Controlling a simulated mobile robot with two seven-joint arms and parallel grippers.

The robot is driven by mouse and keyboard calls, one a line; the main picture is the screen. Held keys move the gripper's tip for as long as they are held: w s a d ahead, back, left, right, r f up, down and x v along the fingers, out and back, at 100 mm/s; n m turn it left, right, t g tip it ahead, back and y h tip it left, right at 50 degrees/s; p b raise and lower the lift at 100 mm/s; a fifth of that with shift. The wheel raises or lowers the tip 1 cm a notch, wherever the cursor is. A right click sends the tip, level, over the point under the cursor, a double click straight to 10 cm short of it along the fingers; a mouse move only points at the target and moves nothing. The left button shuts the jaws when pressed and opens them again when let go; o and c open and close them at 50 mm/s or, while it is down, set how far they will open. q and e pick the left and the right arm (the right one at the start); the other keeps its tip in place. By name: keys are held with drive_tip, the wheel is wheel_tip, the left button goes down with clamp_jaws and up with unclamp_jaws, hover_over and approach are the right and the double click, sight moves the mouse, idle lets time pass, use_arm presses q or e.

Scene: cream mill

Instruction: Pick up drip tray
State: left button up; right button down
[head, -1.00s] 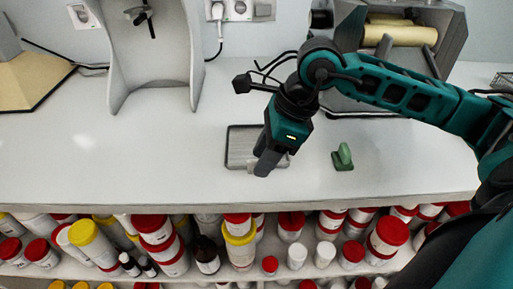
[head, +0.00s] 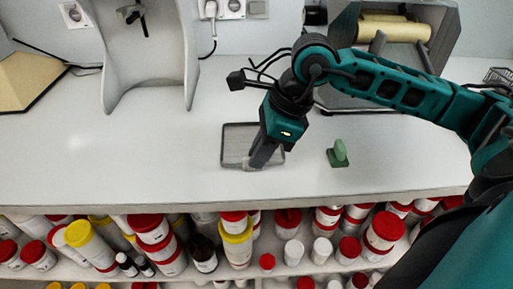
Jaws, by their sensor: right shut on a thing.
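The drip tray (head: 236,136) is a grey, shallow, roughly square tray with a thin dark rim. It lies on the white counter in the middle of the head view, and I cannot tell whether it is lifted at all. My right gripper (head: 256,162) comes down from the upper right over the tray's right front part. Its fingers are shut on the tray's front edge and hide part of the tray. My left gripper is not in view.
A green block with a knob (head: 338,154) stands on the counter (head: 120,160) right of the tray. A grey roller machine (head: 400,45) and a grey stand (head: 150,55) are behind. The counter is clear to the left. A shelf of jars lies below its front edge.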

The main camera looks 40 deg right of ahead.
wheel_tip(320, 180, up, 20)
drive_tip(key=p, duration=0.3)
